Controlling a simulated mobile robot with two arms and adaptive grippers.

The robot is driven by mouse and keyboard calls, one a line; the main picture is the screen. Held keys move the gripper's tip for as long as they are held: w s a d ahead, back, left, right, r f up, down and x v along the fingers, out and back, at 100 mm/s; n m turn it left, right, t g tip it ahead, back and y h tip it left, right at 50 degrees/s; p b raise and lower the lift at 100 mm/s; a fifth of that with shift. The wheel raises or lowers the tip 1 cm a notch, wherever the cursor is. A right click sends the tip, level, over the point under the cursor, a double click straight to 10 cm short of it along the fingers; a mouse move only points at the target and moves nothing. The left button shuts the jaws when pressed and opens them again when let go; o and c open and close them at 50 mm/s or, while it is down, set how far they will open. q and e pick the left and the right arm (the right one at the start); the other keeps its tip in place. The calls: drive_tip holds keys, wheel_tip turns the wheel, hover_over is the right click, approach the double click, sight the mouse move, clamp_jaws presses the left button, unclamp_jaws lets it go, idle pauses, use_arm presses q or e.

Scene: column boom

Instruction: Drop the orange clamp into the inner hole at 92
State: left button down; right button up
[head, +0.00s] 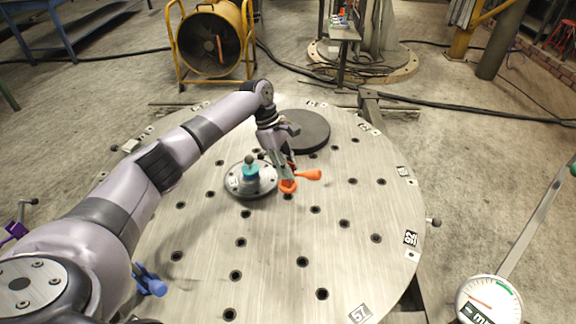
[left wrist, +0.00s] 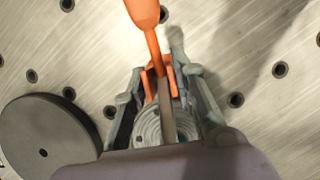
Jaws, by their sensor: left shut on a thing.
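The orange clamp (head: 311,175) is in my left gripper (head: 286,176), near the middle of the round steel table (head: 200,245). Its handle points right in the head view. In the left wrist view the clamp (left wrist: 146,18) runs up from between the fingers of the left gripper (left wrist: 158,85), which are shut on it. Whether its lower end touches the table is hidden. The 92 label (head: 410,238) is at the table's right edge. A hole (head: 376,238) lies just left of it, and another hole (head: 344,223) lies further inward. My right gripper is not in view.
A flanged part with a teal collar (head: 250,173) stands left of the gripper. A dark disc (head: 305,130) lies behind it. A blue clamp (head: 149,281) is at the table's front left. A dial gauge (head: 488,300) is at the lower right. The table between clamp and 92 is clear.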

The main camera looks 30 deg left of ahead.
use_arm(q)
drive_tip(key=shift+f, duration=0.35)
drive_tip(key=shift+f+b, duration=0.35)
drive_tip(key=shift+f, duration=1.5)
drive_tip(key=c, duration=1.6)
unclamp_jaws()
drive_tip(key=shift+r+p, duration=3.65)
drive_tip(key=shift+p, duration=1)
